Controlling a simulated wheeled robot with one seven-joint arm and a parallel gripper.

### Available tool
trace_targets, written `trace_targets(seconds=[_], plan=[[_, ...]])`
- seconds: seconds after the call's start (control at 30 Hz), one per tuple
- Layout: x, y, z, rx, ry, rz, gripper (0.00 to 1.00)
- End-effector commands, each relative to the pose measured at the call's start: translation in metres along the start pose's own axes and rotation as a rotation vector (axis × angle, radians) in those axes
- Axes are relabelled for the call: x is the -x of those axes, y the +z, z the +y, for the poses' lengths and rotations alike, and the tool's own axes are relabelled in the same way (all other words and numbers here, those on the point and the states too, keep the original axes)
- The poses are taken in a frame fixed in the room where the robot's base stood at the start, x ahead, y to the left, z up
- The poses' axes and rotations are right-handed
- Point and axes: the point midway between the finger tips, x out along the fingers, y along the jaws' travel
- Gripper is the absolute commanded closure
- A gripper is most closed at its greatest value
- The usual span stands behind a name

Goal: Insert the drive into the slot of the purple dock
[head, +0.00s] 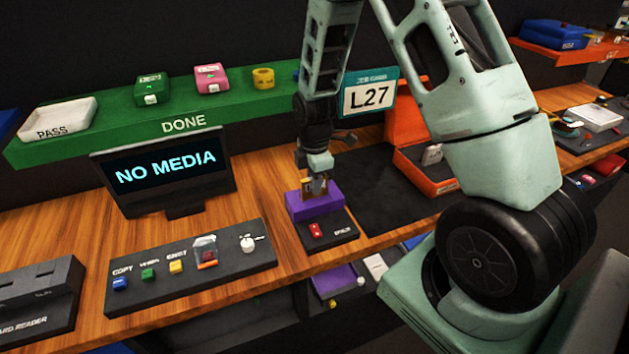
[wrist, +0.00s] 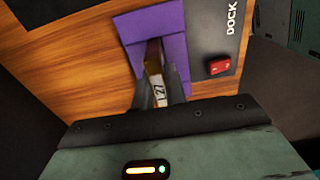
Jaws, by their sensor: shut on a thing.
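The purple dock (head: 314,204) stands on the wooden bench, on a black plate with a red switch (head: 316,230). It also shows in the wrist view (wrist: 158,32), below my fingers. My gripper (head: 315,184) is right above the dock, pointing down. In the wrist view its fingers (wrist: 157,90) are shut on the drive (wrist: 154,68), a small brownish piece with a white label reading 27. The drive's far end is at the dock's top. The slot is hidden, so I cannot tell whether the drive is in it.
A black button panel (head: 190,265) lies left of the dock. Behind it a screen (head: 166,170) reads NO MEDIA. A green DONE shelf (head: 115,125) runs along the back. An orange bin (head: 428,172) stands to the right, beyond a bare black mat (head: 375,190).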

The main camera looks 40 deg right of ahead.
Motion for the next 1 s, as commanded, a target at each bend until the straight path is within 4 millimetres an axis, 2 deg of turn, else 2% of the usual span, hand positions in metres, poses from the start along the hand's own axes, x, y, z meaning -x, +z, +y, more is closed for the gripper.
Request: trace_targets(seconds=[0.37, 0.4, 0.47, 1.0], plan=[[-0.0059, 0.0, 0.0002, 0.0, 0.0, 0.0, 1.0], [-0.0053, 0.0, 0.0002, 0.0, 0.001, 0.0, 0.78], [-0.0052, -0.0001, 0.0002, 0.0, 0.001, 0.0, 0.62], [-0.0052, -0.0001, 0.0, 0.0, 0.0, 0.0, 0.61]])
